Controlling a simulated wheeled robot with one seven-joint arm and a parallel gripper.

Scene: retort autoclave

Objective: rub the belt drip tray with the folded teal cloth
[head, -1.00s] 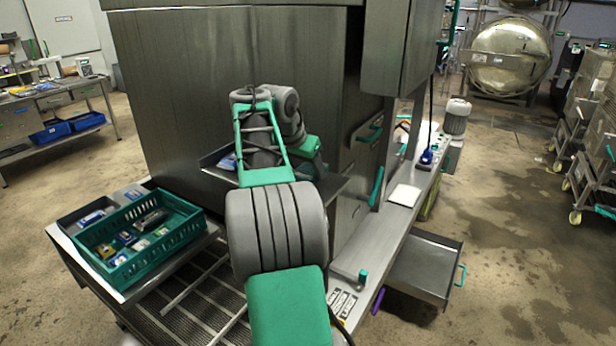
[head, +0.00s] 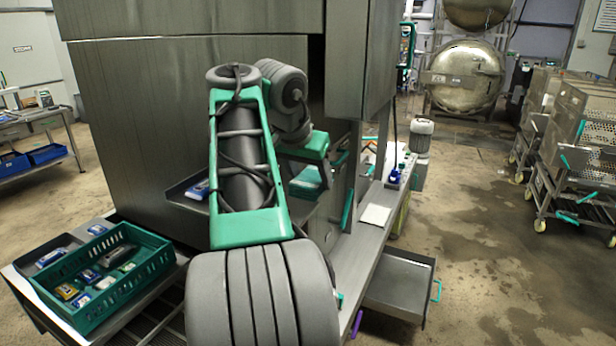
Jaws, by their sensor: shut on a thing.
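My gripper (head: 324,170) is partly in view beyond my wrist, in front of the grey machine. It is shut on a flat teal piece that looks like the folded teal cloth (head: 308,181); the fingertips are mostly hidden. The cloth shows over the right part of a grey shelf (head: 178,192); I cannot tell whether it touches it. An open grey tray (head: 398,284) with a teal handle sticks out low on the right, below the ledge. It looks like the belt drip tray, but I cannot be sure. The cloth is apart from it.
A green crate (head: 150,282) of small packs stands at the left. A blue pack (head: 197,189) lies on the shelf's left end. A white pad (head: 376,215) and a blue bottle (head: 394,175) are on the ledge at the right. Wheeled racks (head: 575,150) stand far right; floor between is open.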

